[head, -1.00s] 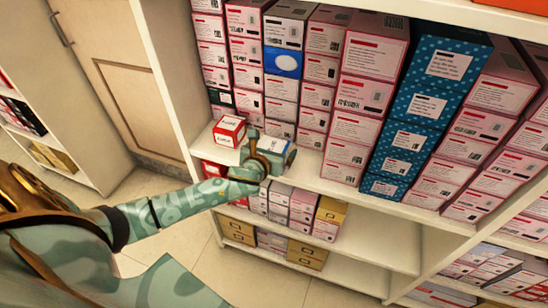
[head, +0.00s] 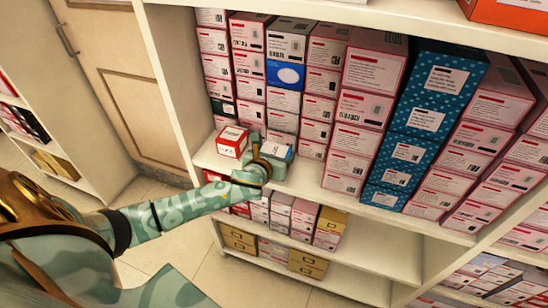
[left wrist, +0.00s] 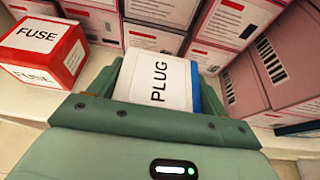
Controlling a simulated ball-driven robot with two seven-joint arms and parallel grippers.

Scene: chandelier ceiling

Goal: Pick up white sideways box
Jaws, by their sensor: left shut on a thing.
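The white box (left wrist: 158,82) has a blue side, and its label "PLUG" reads sideways in the left wrist view. In the head view the box (head: 276,151) shows partly behind my left gripper (head: 268,161), at the front of the upper shelf. My left gripper (left wrist: 152,88) is shut on the box, with one finger along each side. The fingers and palm hide the box's near end and lower part. I cannot tell whether its underside touches the shelf. My right gripper is not in view.
A red and white "FUSE" box (left wrist: 42,48) stands just left of the held box. Stacks of pink and white boxes (head: 372,85) and a blue dotted stack (head: 425,112) stand behind and to the right. The shelf's left upright (head: 168,75) is near.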

